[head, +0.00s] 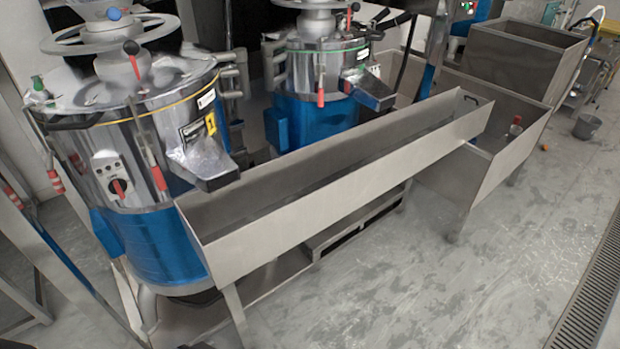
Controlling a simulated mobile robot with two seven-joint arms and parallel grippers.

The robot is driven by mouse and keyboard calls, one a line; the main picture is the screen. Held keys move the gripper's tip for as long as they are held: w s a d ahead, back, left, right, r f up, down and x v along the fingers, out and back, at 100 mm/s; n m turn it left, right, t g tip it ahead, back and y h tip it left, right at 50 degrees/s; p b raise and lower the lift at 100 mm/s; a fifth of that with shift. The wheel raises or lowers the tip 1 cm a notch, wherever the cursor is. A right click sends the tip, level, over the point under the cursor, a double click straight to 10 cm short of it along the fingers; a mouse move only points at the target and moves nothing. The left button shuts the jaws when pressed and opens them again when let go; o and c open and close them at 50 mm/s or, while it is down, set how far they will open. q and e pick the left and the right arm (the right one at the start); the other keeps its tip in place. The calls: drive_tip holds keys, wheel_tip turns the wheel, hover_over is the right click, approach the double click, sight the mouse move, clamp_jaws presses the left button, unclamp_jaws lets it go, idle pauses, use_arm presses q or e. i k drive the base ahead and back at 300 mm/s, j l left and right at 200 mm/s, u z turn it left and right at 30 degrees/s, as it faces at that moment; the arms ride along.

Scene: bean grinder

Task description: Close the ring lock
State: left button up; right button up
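Two steel and blue bean grinders stand at the left and centre: the near grinder (163,240) and the far grinder (320,115). A thin yellow ring (160,105) runs around the near grinder's top, and a green ring (330,50) around the far one's. Red-tipped levers hang at their sides, one on the near grinder (158,178) and one on the far grinder (320,90). Neither of my grippers is in view.
A long steel trough (350,190) runs in front of both grinders, below their spouts. Steel bins (525,65) stand at the back right. A small grey bucket (587,126) is on the floor. The grey floor (470,290) at the front right is clear, beside a drain grate (592,290).

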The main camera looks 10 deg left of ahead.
sight(37, 84)
drive_tip(key=u, duration=1.65)
drive_tip(key=i+j, duration=0.1)
drive_tip(key=j, duration=0.25)
drive_tip(key=i+j, duration=0.15)
drive_tip(key=j, duration=0.15)
drive_tip(key=i+j, duration=0.1)
drive_tip(key=j, duration=0.25)
